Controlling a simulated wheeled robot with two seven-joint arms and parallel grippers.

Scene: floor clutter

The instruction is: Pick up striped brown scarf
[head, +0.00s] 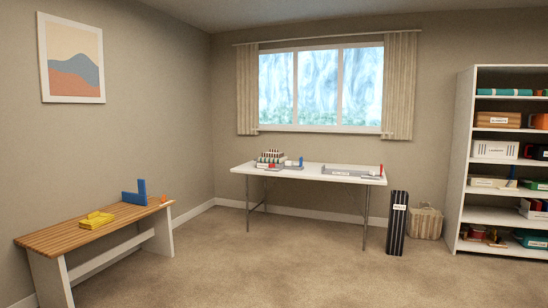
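I cannot make out a striped brown scarf for certain. A small striped dark-and-white item (271,156) sits at the left end of the white table, too small to identify. A tall dark box with pale vertical stripes (397,228) and a white label stands on the floor by the table's right end. Neither of my grippers is in view.
The white folding table (310,172) stands under the window. A wooden bench (95,222) with a yellow item (96,220) is at left. A wicker basket (426,222) and a loaded shelf (465,160) are at right. The carpet (300,275) in front is clear.

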